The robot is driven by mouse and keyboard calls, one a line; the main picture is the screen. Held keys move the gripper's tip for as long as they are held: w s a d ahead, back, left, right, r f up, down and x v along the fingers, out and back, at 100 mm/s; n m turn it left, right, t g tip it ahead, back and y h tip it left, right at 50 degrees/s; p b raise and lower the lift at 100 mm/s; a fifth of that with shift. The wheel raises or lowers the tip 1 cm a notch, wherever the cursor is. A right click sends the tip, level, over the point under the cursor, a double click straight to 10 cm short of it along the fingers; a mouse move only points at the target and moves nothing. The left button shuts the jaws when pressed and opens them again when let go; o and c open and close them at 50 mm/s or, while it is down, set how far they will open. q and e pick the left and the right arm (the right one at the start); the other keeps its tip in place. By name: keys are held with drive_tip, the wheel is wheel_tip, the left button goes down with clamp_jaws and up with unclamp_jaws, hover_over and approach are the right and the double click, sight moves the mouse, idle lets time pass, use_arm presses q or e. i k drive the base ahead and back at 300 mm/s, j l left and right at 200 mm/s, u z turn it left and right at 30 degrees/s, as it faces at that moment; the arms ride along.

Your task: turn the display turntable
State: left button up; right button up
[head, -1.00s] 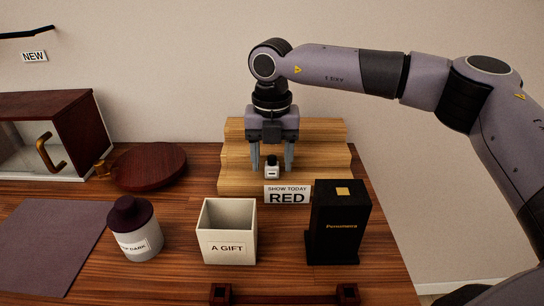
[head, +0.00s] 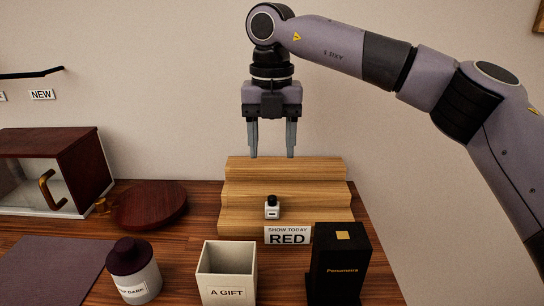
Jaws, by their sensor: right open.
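Nothing stands on the disc. My right gripper (head: 271,155) is open and empty, pointing down above the stepped wooden stand, well to the right of the turntable. A small white bottle with a black cap (head: 271,208) stands on a lower step of the stand, below the gripper and apart from it. My left gripper is not in view.
The stepped stand (head: 240,194) is at the back. In front are a "RED" sign (head: 288,236), a black box (head: 338,270), a cream "A GIFT" box (head: 227,277) and a dark-lidded jar (head: 134,270). A cabinet with a brass handle (head: 48,188) is at left, behind a purple mat (head: 50,268).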

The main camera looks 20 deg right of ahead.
sight(153, 204)
drive_tip(key=k, duration=1)
